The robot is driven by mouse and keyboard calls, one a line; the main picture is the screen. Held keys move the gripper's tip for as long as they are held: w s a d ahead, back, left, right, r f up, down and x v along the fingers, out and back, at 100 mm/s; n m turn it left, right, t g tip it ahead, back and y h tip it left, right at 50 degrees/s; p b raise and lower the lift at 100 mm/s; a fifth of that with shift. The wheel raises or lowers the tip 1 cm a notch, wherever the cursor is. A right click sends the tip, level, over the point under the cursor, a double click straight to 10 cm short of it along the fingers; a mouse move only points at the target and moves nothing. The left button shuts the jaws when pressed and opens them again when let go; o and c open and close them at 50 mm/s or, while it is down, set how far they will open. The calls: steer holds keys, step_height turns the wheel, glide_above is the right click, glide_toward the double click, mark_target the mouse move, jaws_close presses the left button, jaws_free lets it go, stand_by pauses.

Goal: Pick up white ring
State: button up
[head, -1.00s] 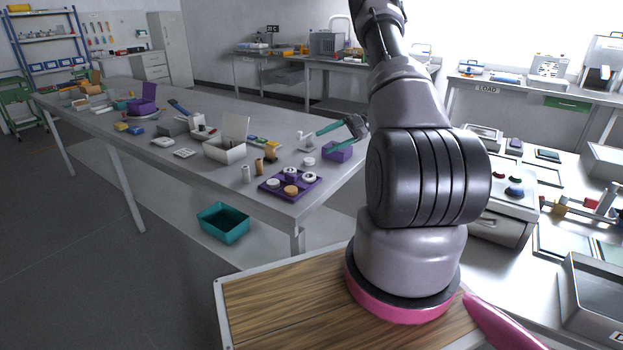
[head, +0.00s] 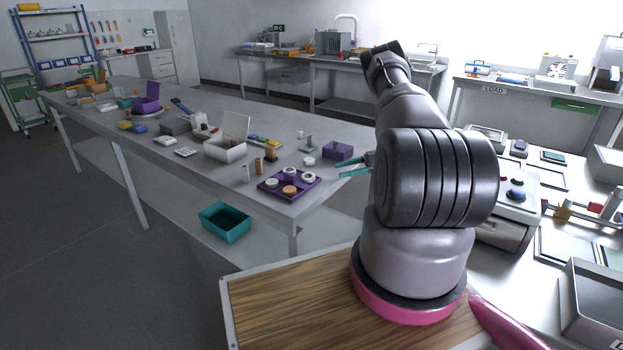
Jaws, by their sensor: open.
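A purple tray (head: 264,188) lies near the front corner of the long grey table. It holds several small round pieces: a white ring with a dark centre (head: 309,178), another white-topped piece (head: 291,172), a white piece (head: 272,183) and an orange-brown one. A small white round piece (head: 309,161) lies on the table behind the tray. At this size I cannot tell for sure which of them is a plain ring. My gripper (head: 352,169) has teal fingers and is open, to the right of the tray by the table's right edge. My arm hides part of it.
A purple box (head: 337,151) stands just behind my gripper. Two small cylinders (head: 259,165) stand left of the tray, near an open white box (head: 225,150). A teal bin (head: 225,221) sits below the table. A wood-topped surface (head: 290,305) lies in front.

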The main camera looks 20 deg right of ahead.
steer(key=x, duration=1)
steer(key=shift+w+a, duration=0.2)
steer(key=shift+w, duration=0.05)
